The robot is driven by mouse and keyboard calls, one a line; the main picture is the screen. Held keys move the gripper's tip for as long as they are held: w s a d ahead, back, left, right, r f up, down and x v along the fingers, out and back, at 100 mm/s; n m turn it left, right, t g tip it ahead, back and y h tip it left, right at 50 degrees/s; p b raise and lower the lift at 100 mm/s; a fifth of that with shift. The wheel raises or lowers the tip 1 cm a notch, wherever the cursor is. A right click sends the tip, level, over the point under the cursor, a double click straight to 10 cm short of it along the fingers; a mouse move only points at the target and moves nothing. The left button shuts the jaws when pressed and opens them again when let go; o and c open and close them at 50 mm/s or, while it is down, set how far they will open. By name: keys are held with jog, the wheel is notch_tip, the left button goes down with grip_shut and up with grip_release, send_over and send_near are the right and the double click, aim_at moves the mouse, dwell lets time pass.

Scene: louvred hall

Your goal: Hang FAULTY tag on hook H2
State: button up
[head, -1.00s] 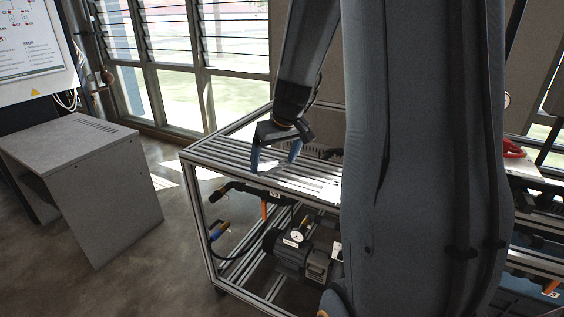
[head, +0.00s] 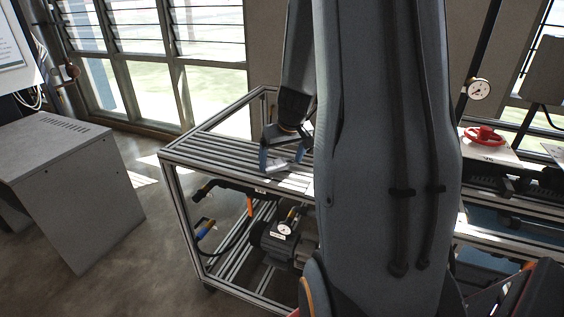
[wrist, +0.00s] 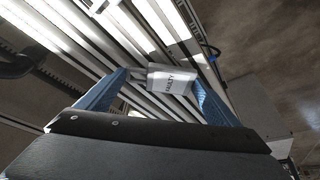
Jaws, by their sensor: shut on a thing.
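The FAULTY tag (wrist: 172,80) is a small pale tag with dark lettering, seen in the wrist view between the two blue fingers of my gripper (wrist: 160,88). My gripper is shut on it. In the head view my gripper (head: 282,162) hangs low over the slatted top of the metal frame bench, and the tag (head: 277,165) shows as a small pale patch between the fingers. I cannot make out hook H2 in either view; my own arm hides much of the middle of the head view.
The aluminium bench frame (head: 214,154) holds a pump with a gauge (head: 285,228) and hoses below its top. A grey cabinet (head: 75,195) stands at left, with open floor between. A red valve wheel (head: 483,136) and another gauge (head: 479,89) are at right.

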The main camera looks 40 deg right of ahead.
jog(key=shift+f, duration=0.5)
jog(key=shift+f, duration=0.15)
jog(key=o, duration=0.9)
jog(key=shift+r, duration=0.25)
jog(key=b+v, duration=0.1)
jog(key=v, duration=1)
jog(key=s+a+f+n+g, duration=0.1)
jog(key=s+a+f, duration=0.2)
jog(key=a, duration=0.5)
jog(key=s+a+f+n+g, duration=0.1)
jog(key=s+a+f, duration=0.2)
jog(key=a, duration=0.5)
jog(key=s+a+f+g+y, duration=0.1)
jog(key=s+a+f, duration=0.2)
jog(key=s+a, duration=0.2)
jog(key=a, duration=0.3)
jog(key=shift+f+n, duration=0.35)
jog(key=shift+n, duration=0.05)
